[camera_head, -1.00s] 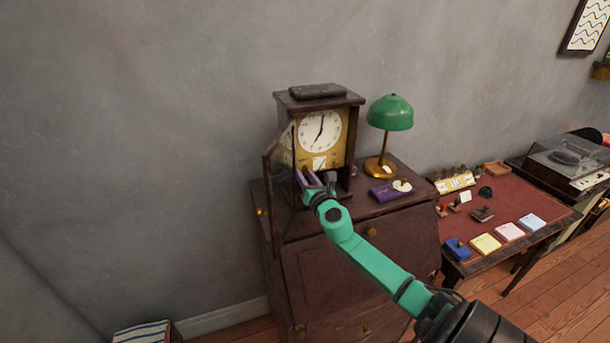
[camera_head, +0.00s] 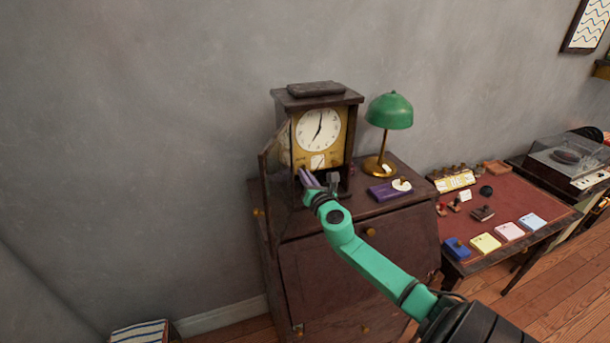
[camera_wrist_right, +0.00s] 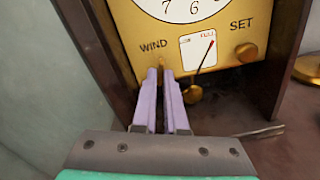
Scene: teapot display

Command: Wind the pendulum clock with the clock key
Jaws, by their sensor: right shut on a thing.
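The pendulum clock (camera_head: 319,130) stands upright on a dark wooden cabinet, its glass door (camera_head: 274,185) swung open to the left. My right gripper (camera_head: 305,173) is at the lower left of the clock's front. Its lavender fingers (camera_wrist_right: 166,72) are nearly together at the WIND spot, shut on a small brass piece, apparently the clock key (camera_wrist_right: 161,61), mostly hidden. My left gripper is out of view.
A green lamp (camera_head: 389,112) and a purple box (camera_head: 390,191) stand right of the clock on the cabinet (camera_head: 345,270). A desk (camera_head: 520,205) with stamps and coloured pads is farther right. The open door is close to my right gripper's left side.

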